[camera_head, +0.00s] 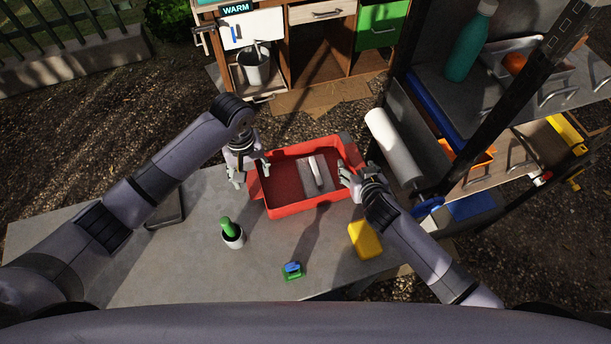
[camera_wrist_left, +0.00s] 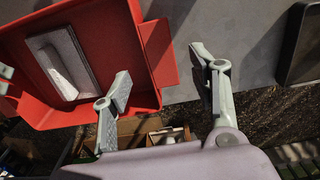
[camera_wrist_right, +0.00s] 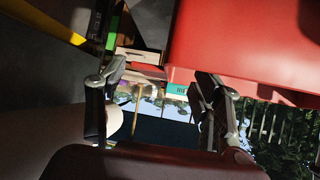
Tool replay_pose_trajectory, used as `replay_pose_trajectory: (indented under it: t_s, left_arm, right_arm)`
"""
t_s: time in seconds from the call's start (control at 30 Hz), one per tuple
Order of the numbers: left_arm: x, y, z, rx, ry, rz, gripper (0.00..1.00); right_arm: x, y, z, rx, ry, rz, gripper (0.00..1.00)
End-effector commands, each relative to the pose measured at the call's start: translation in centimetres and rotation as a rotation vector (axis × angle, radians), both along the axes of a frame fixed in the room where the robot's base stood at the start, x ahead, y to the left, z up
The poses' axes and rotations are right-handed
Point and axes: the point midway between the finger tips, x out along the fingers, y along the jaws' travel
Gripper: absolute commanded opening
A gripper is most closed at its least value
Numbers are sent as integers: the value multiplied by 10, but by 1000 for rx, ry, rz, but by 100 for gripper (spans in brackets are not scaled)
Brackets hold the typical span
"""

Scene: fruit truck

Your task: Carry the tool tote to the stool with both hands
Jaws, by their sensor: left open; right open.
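The red tool tote (camera_head: 285,211) sits on the grey table, and a grey flat tool with a pale handle (camera_head: 316,171) lies inside it. My left gripper (camera_head: 251,176) is open at the tote's left end. In the left wrist view, the tote's end tab (camera_wrist_left: 158,52) shows between the parted fingers (camera_wrist_left: 160,85). My right gripper (camera_head: 356,176) is open at the tote's right end. In the right wrist view, one finger overlaps the red tote wall (camera_wrist_right: 245,45); contact cannot be told. I cannot make out a stool.
A small potted cactus (camera_head: 232,234), a green-and-blue item (camera_head: 292,270), a yellow block (camera_head: 365,240) and a dark tray (camera_head: 166,210) are on the table (camera_head: 180,265). A shelf rack with a white roll (camera_head: 394,148) stands close on the right. A wooden cabinet (camera_head: 320,55) stands beyond.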

Motion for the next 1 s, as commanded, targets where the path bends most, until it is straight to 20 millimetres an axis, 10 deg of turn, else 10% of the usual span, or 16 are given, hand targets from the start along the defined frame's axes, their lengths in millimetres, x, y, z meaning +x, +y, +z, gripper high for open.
replay_pose_trajectory:
  t_s: [0.4,1.0]
  left_arm:
    - [-1,0,-55,1,1,0,55]
    - [-1,0,-62,0,0,-1,46]
  right_arm:
    - [45,5,-30,1,-1,-1,61]
    - [51,6,-35,0,-1,0,52]
